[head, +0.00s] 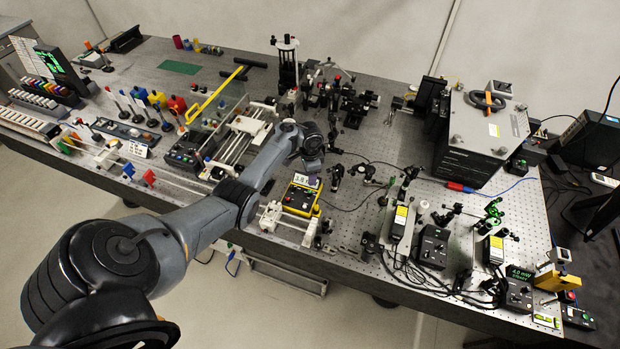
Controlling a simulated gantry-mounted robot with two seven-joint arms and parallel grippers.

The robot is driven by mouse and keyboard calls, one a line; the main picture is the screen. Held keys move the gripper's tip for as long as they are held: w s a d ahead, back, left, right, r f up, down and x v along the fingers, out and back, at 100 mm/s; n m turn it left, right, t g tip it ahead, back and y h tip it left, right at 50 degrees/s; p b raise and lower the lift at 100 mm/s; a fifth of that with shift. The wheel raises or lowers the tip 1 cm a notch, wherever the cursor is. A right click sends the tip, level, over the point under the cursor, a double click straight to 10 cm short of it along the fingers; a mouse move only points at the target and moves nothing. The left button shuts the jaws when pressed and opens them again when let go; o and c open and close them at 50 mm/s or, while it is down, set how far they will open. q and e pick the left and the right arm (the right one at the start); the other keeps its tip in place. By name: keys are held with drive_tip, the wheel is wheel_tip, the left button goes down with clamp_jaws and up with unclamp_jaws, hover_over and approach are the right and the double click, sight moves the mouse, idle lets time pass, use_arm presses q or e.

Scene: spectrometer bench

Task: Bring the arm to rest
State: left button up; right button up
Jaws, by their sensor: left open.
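My left arm (205,222) comes in from the lower left and reaches over the front edge of the optical bench (340,218). Its left gripper (313,165) is at the arm's far end, above the middle of the bench. The gripper is open, and I see nothing held in it. It is small and dark here, so its fingertips are hard to make out. Just below it in the picture is a yellow meter (301,196) with a lit display. I cannot tell how high the gripper is above the bench. My right gripper is not in view.
A rail stage (243,137) lies left of the gripper, with coloured holders (176,104) beyond it. Posts and optics mounts (350,105) stand behind. A large dark box (483,140) is at the right. Cabled modules (433,245) crowd the front right. The back left surface is fairly clear.

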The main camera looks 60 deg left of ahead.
use_arm(q)
drive_tip(key=shift+r, duration=0.45)
drive_tip(key=s+d+t+y+p, duration=0.1)
drive_tip(key=s+d, duration=0.3)
drive_tip(key=d, duration=0.3)
drive_tip(key=s+d+r+y, duration=0.1)
drive_tip(key=s+d, duration=0.3)
drive_tip(key=d, duration=0.4)
drive_tip(key=s+d+t+y+p, duration=0.1)
drive_tip(key=s+d, duration=0.2)
drive_tip(key=d, duration=0.4)
drive_tip(key=s+d+r+n+t+h, duration=0.1)
drive_tip(key=s+d+r+h, duration=0.2)
drive_tip(key=s+d+r, duration=0.7)
drive_tip(key=s+d, duration=0.1)
drive_tip(key=d, duration=0.3)
drive_tip(key=shift+r+t, duration=0.3)
drive_tip(key=shift+r, duration=0.05)
